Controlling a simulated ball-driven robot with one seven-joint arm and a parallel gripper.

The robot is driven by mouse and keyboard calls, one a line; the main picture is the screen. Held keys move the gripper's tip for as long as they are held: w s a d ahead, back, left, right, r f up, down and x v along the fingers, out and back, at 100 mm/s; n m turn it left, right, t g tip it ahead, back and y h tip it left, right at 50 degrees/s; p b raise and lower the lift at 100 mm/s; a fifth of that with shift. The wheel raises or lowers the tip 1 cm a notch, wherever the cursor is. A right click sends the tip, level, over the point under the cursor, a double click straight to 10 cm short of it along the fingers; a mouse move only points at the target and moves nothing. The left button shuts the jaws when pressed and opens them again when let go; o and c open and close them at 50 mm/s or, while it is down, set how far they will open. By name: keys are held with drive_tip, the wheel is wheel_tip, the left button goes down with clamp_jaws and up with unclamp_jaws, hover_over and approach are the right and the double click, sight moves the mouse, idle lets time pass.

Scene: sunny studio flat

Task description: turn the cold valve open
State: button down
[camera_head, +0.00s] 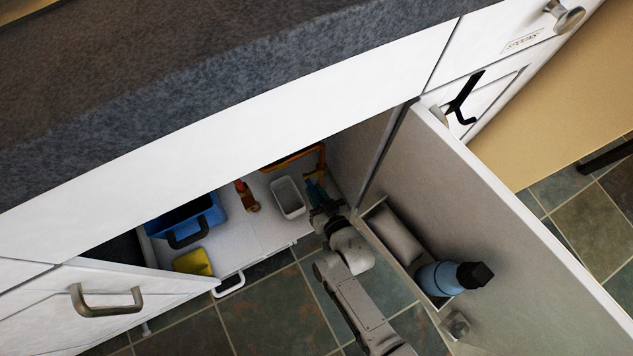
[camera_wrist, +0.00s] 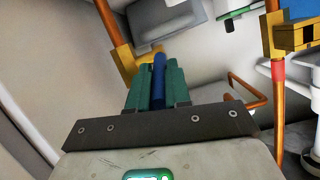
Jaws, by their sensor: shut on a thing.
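The cold valve has a blue lever handle (camera_wrist: 158,88), seen between my fingers in the wrist view. Its brass body (camera_wrist: 126,60) sits just behind, on a copper-coloured pipe. My gripper (camera_wrist: 156,72) has teal fingers shut on the blue handle, one on each side of it. The fingers hide part of the handle, so I cannot tell its exact angle to the pipe. In the head view my gripper (camera_head: 318,199) reaches into the right side of the open under-sink cabinet, and the valve is mostly hidden there.
A red-marked pipe (camera_wrist: 278,74) with brass fittings stands at right in the wrist view. A blue caddy (camera_head: 190,217), a yellow sponge (camera_head: 193,262) and a white tub (camera_head: 288,197) are in the cabinet. The open right door (camera_head: 470,210) carries a blue bottle (camera_head: 438,280).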

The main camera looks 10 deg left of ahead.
drive_tip(key=shift+w+r+g+p, duration=0.25)
drive_tip(key=shift+r+p, duration=0.2)
drive_tip(key=shift+p, duration=0.25)
drive_tip(key=shift+f+h, duration=0.15)
drive_tip(key=shift+h, duration=0.15)
drive_tip(key=c, duration=1.1)
unclamp_jaws()
drive_tip(key=shift+s, duration=0.1)
drive_tip(key=shift+s, duration=0.1)
drive_tip(key=p+v, duration=0.3)
drive_tip(key=v, duration=0.7)
drive_tip(key=shift+s+d+r+p, duration=0.2)
drive_tip(key=shift+d+p, duration=0.1)
drive_tip(key=shift+p, duration=0.1)
